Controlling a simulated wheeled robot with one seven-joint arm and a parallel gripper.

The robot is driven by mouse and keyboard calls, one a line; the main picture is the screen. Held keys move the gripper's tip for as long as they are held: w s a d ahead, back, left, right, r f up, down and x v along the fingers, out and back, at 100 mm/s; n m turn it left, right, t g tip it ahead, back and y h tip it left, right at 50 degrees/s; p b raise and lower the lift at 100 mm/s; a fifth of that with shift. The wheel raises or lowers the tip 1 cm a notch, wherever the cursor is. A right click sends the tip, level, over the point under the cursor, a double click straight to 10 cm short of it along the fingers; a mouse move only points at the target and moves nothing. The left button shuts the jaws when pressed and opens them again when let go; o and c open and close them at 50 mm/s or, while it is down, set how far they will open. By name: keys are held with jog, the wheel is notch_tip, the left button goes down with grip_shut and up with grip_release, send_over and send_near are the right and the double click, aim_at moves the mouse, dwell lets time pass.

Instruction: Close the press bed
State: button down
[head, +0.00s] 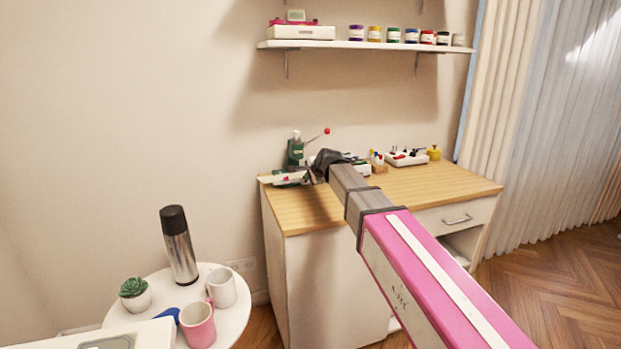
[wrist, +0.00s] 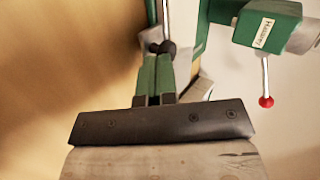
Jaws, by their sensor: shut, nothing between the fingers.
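In the wrist view, my gripper's fingers (wrist: 160,48) are together and empty, in front of the press. The press's labelled green head (wrist: 268,25) and red knob (wrist: 266,101) are to their right.
Small tools and a white tray (head: 407,158) occupy the right of the countertop (head: 430,184). A shelf (head: 365,44) with jars hangs above. A round white table (head: 236,308) with a flask (head: 178,246), mugs and a plant stands at the lower left.

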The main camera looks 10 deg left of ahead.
jog(key=w+a, duration=0.1)
jog(key=w, duration=0.1)
jog(key=w+a, duration=0.1)
jog(key=w, duration=0.1)
jog(key=w+a, duration=0.2)
jog(key=shift+w, duration=0.15)
jog(key=shift+d+r, duration=0.1)
